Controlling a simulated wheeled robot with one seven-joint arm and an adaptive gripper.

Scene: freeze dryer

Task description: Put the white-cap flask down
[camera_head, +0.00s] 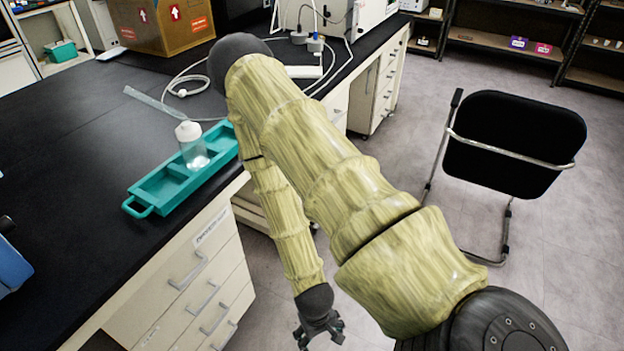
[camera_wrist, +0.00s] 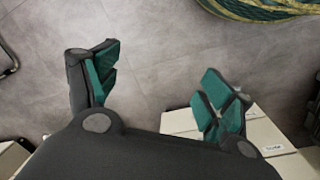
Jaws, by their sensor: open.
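The white-cap flask (camera_head: 192,146) is a clear bottle with a white cap. In the head view it stands upright in the green tray (camera_head: 160,190), which lies on the black bench top near its front edge. My gripper (camera_head: 318,333) hangs low beside the bench, over the floor and well apart from the flask. In the wrist view my gripper (camera_wrist: 155,90) is open, with its green-padded fingers spread wide and only floor between them. The flask does not show in the wrist view.
A black chair (camera_head: 515,140) stands on the floor at the right. The drawer cabinet (camera_head: 190,285) is just left of my gripper. Cables and a clear tube (camera_head: 150,100) lie on the bench behind the tray. A cardboard box (camera_head: 160,25) stands at the back.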

